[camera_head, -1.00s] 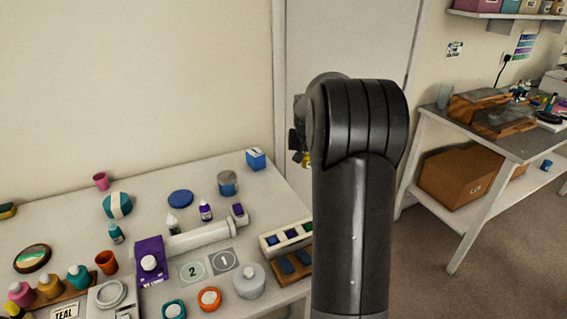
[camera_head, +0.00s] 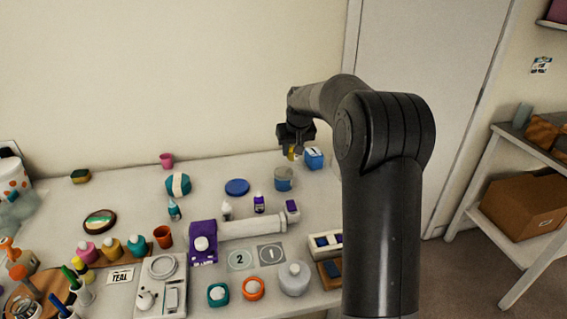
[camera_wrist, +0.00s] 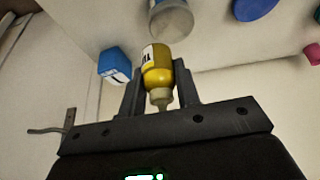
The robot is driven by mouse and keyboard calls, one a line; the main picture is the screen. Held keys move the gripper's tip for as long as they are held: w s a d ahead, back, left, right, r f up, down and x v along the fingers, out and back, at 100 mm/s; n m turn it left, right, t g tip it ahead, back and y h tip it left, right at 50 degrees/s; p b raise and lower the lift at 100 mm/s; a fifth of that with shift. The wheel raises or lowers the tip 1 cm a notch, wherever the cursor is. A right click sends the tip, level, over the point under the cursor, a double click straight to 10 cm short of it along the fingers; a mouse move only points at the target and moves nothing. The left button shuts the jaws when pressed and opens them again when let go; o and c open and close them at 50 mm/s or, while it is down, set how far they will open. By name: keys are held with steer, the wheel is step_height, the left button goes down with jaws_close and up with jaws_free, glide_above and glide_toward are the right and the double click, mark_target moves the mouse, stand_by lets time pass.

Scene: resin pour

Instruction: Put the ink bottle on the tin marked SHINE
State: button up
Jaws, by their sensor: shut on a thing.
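My gripper (camera_head: 294,148) is shut on a small yellow bottle (camera_wrist: 156,68) with a white label and a pale nozzle. The label is only partly readable, so I cannot confirm that this is the ink bottle. The bottle shows as a small yellow patch in the head view (camera_head: 292,154), above the far right part of the table. A grey-and-blue tin (camera_head: 283,181) stands below it, and a flat round blue tin (camera_head: 237,187) lies to the left. I cannot read SHINE on either. The wrist view also shows the grey-and-blue tin (camera_wrist: 171,20) and the flat blue tin (camera_wrist: 254,8).
A blue box (camera_head: 314,158) stands just right of the grey-and-blue tin. A small purple bottle (camera_head: 259,204) and a white roll (camera_head: 252,227) are nearer. The back strip of the table is mostly clear.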

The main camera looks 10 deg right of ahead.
steer(key=shift+w+a+f, duration=0.45)
steer(key=shift+a+f, duration=0.05)
steer(key=shift+a, duration=0.15)
steer(key=shift+w+a+f, duration=0.4)
steer(key=shift+a+f, duration=0.05)
steer(key=shift+a, duration=0.15)
steer(key=shift+f, duration=2)
steer(key=o, duration=1)
steer(key=shift+f, duration=0.15)
steer(key=shift+c, duration=0.2)
